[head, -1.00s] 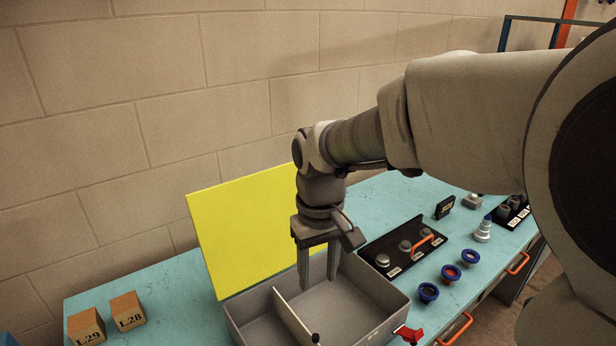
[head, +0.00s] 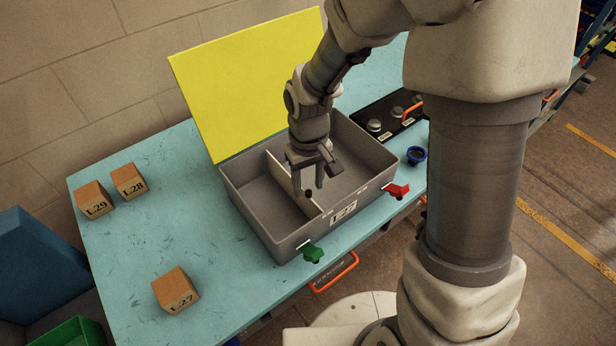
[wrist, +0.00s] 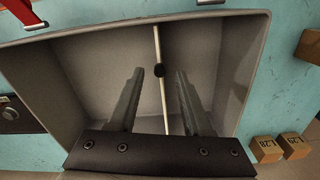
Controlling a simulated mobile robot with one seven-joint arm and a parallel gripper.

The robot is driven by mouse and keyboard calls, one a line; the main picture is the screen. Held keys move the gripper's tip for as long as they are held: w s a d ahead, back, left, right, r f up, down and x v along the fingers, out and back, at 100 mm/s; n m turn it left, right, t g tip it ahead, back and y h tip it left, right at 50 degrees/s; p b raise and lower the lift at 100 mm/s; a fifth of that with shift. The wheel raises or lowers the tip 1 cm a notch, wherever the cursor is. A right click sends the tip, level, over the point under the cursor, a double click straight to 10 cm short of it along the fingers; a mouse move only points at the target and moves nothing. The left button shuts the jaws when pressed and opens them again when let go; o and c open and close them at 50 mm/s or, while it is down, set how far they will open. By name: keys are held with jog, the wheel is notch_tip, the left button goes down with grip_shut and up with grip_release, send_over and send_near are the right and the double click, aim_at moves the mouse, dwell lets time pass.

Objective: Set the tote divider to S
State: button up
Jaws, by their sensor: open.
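The grey tote (head: 262,230) stands open on the blue bench, with its yellow lid (head: 245,85) raised at the back. A thin pale divider (head: 282,178) crosses the tote from front to back and splits it into two compartments. A dark knob (wrist: 159,71) sits on the divider's top edge. My gripper (head: 313,188) is open over the tote at the divider. Markings along the tote's rim are too small to read.
A green latch (head: 312,252) and a red latch (head: 397,191) hang at the tote's front. Boxes L29 (head: 94,200), L28 (head: 129,181) and L27 (head: 176,289) stand on the bench at left. A black panel with knobs (head: 378,118) lies behind right.

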jog(key=shift+f, duration=0.65)
grip_shut()
dwell(1.0)
